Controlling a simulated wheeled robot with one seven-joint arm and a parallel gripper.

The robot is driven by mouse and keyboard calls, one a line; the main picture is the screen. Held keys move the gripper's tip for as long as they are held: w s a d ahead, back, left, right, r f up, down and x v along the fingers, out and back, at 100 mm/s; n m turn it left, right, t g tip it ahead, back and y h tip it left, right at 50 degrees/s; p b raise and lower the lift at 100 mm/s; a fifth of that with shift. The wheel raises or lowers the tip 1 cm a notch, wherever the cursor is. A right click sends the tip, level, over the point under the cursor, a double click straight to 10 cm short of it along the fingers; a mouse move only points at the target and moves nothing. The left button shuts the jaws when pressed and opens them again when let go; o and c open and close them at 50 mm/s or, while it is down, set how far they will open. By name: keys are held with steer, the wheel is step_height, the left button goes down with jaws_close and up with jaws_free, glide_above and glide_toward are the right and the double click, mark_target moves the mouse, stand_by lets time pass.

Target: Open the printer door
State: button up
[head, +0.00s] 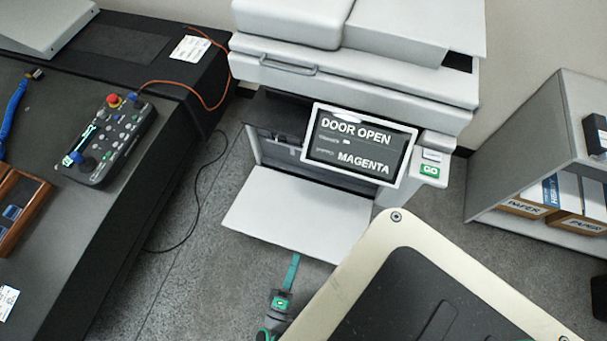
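The printer (400,85) is light grey and stands against the wall at the top middle. Its front door (290,215) is a white panel, folded down and out, lying about flat in front of the opening. The dark inside (275,130) of the printer shows behind it. The tilted screen (360,145) reads "DOOR OPEN" and "MAGENTA" and hides part of the opening. My gripper (292,268), dark with a teal strip, is at the door's front edge, low in the picture. I cannot tell whether it touches the door or how its fingers stand.
A dark bench (60,240) with a control pendant (110,140) runs along the left. An orange cable (185,85) hangs near the printer. A grey shelf (540,130) with paper boxes stands at the right. Grey floor (190,270) is free between bench and door, apart from a black cable.

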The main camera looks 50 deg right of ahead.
steer(key=s+a+r, duration=0.3)
steer(key=s, duration=0.3)
steer(key=shift+s+a+r, duration=0.15)
steer(key=shift+s+a, duration=0.15)
steer(key=shift+s, duration=0.05)
steer(key=shift+s, duration=0.1)
steer(key=s+a+f+g+y, duration=0.1)
steer(key=s+f+g+y, duration=0.2)
steer(key=s+f+y, duration=0.45)
steer(key=w+a+r+m+t+y, duration=0.1)
steer(key=w+a+r+t+y, duration=0.3)
steer(key=r, duration=0.5)
steer(key=w+a+r+m+t+y, duration=0.1)
steer(key=w+a+r+t+y, duration=0.1)
steer(key=w+a+r+y, duration=0.35)
step_height(320, 180, up, 22)
steer(key=w+d+m+t, duration=0.1)
steer(key=w+m+t, duration=0.1)
steer(key=t, duration=0.3)
steer(key=shift+w+f, duration=0.2)
steer(key=shift+f, duration=0.05)
